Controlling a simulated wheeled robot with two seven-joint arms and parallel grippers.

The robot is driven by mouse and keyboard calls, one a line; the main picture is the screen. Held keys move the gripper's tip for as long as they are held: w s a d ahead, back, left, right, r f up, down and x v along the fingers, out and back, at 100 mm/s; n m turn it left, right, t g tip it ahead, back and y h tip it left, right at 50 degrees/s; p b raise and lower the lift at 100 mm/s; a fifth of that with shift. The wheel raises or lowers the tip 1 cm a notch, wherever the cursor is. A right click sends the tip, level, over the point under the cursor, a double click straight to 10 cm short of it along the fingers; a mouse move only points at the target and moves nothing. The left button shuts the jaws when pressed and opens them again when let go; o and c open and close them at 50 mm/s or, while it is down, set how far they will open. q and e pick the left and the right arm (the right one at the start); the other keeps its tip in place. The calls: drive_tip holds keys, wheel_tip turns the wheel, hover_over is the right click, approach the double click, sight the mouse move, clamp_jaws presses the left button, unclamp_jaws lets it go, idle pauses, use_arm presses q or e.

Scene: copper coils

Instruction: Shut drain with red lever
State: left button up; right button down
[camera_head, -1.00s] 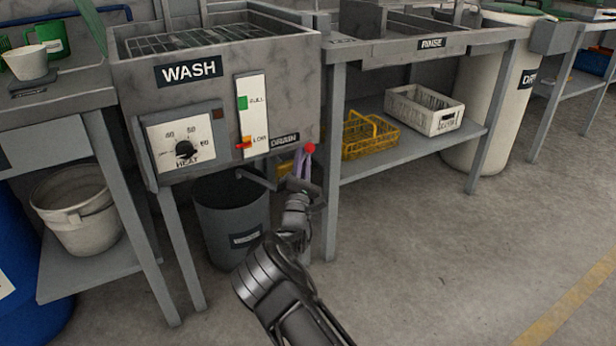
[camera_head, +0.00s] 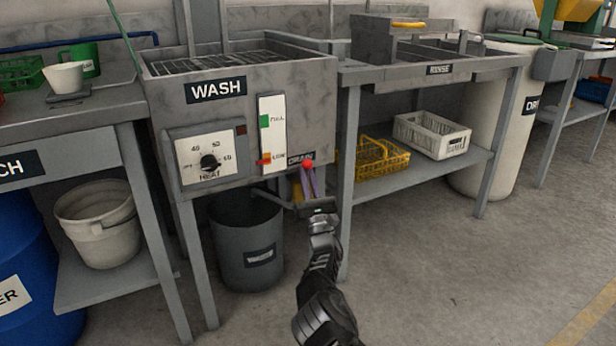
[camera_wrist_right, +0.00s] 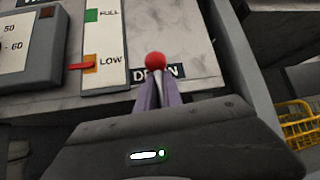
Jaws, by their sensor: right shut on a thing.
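The drain lever has a red ball knob (camera_head: 308,164), seen just below the DRAIN label (camera_head: 300,158) on the wash tank (camera_head: 240,125). My right gripper (camera_head: 309,183) is raised to it from below, its two purple-grey fingers shut on the lever at the knob. In the right wrist view the red knob (camera_wrist_right: 155,60) sits at the fingertips (camera_wrist_right: 156,90) and partly covers the DRAIN label. The lever's stem is mostly hidden by the fingers. My left gripper is not in view.
A grey bucket (camera_head: 246,240) stands under the tank, left of my right arm. The rinse table's leg (camera_head: 347,190) is close on the right. A yellow basket (camera_head: 375,160) and white crate (camera_head: 433,135) sit on its lower shelf. The floor in front is open.

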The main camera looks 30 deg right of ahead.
drive_tip(key=shift+s+d+r, duration=0.1)
drive_tip(key=shift+r, duration=0.05)
drive_tip(key=c, duration=1.5)
unclamp_jaws()
drive_tip(key=shift+s+a+f+p, duration=0.2)
drive_tip(key=shift+s+f+p, duration=0.15)
drive_tip(key=shift+p, duration=0.05)
drive_tip(key=d+v, duration=0.1)
drive_tip(key=v, duration=0.5)
drive_tip(key=shift+s+a+f+p, duration=0.3)
drive_tip(key=shift+a+p, duration=0.1)
drive_tip(key=shift+a, duration=0.1)
